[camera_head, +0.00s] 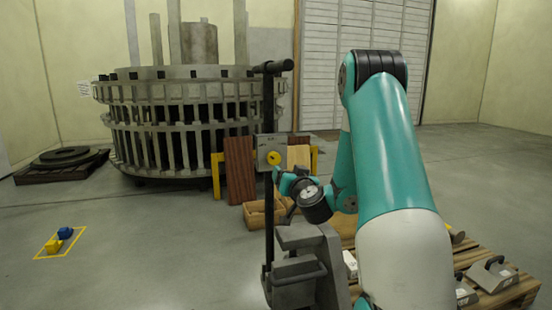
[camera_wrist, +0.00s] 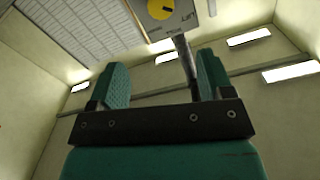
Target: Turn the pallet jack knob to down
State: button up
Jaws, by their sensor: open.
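The yellow round knob (camera_head: 273,158) sits on a grey plate (camera_head: 263,145) on the pallet jack's dark upright handle (camera_head: 269,100). In the wrist view the knob (camera_wrist: 160,9) is cut by the top edge and has a dark line across it. The plate (camera_wrist: 200,22) shows the word LIFT to the knob's right; its other lettering is too small to read. My gripper (camera_head: 283,178) is just below and right of the knob in the head view. In the wrist view my gripper (camera_wrist: 162,77) has its teal fingers wide apart and empty, with the knob beyond the fingertips.
The jack's grey body (camera_head: 305,265) stands below my wrist. A wooden pallet (camera_head: 505,293) with metal parts lies at right. A wooden box (camera_head: 256,215) and a brown panel (camera_head: 239,170) stand behind the jack. A large round turret structure (camera_head: 165,125) is at back left. The left floor is mostly clear.

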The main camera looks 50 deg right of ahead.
aim_at(275, 159)
jog(key=p+x, duration=0.6)
jog(key=p, duration=0.1)
jog(key=p+x, duration=0.7)
jog(key=shift+a+r+p, duration=0.15)
jog(key=shift+r+p, duration=0.05)
jog(key=shift+p, duration=0.1)
jog(key=shift+p+x, duration=0.4)
jog(key=shift+x, duration=0.55)
jog(key=shift+f, duration=0.2)
jog(key=shift+c, duration=0.5)
jog(key=c, duration=0.8)
jog(key=shift+c, duration=0.2)
